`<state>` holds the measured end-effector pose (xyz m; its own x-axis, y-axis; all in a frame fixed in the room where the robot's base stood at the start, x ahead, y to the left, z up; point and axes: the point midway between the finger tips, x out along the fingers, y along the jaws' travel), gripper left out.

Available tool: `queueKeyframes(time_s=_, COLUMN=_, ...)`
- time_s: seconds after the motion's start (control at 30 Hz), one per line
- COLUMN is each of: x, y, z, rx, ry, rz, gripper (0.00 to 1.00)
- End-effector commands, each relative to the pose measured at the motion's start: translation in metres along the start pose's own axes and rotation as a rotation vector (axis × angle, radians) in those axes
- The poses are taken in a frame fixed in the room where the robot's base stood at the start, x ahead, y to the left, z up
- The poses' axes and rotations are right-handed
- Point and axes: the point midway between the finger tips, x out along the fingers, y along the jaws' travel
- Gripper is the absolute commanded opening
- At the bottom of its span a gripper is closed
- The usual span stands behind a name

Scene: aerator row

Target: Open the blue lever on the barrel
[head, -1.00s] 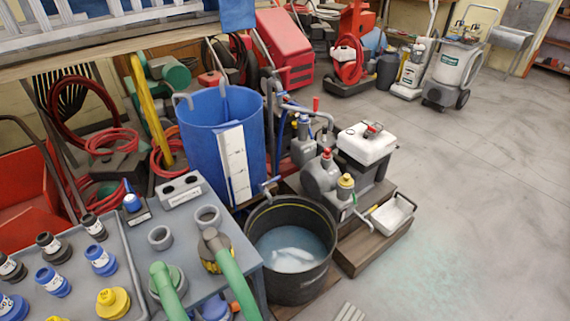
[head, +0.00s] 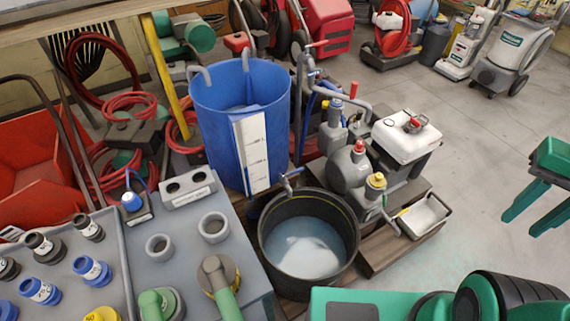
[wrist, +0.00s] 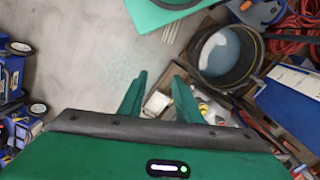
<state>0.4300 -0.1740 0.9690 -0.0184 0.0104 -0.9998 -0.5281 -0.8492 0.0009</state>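The blue barrel (head: 213,125) stands left of centre in the head view, with a white scale strip on its front. A small tap with a bluish-grey handle (head: 287,182) is at its lower right, above the black tub; I cannot tell its exact setting. The barrel's blue side also shows at the right of the wrist view (wrist: 290,103). My gripper (head: 523,222) is at the right of the head view, well apart from the barrel. In the wrist view my gripper (wrist: 160,77) has two green fingers spread, with nothing held between them.
The black tub (head: 280,255) holds cloudy water below the tap. A pump with grey pipes (head: 345,170) and a white tank (head: 405,140) stand right of the barrel. A grey bench (head: 190,225) with fittings is at the left front. Open floor lies to the right.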

Motion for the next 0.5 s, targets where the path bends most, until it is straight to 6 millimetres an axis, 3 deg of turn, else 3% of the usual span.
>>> queueKeyframes(time_s=0.3, x=0.0, y=0.0, z=0.0, rx=0.0, ry=0.0, rz=0.0, gripper=0.31)
queueKeyframes(time_s=0.37, x=-0.005, y=0.005, z=0.008, rx=0.0, ry=0.012, rz=-0.006, gripper=0.31)
queueKeyframes(time_s=0.5, x=-0.007, y=-0.004, z=-0.011, rx=0.014, ry=0.02, rz=0.006, gripper=0.31)
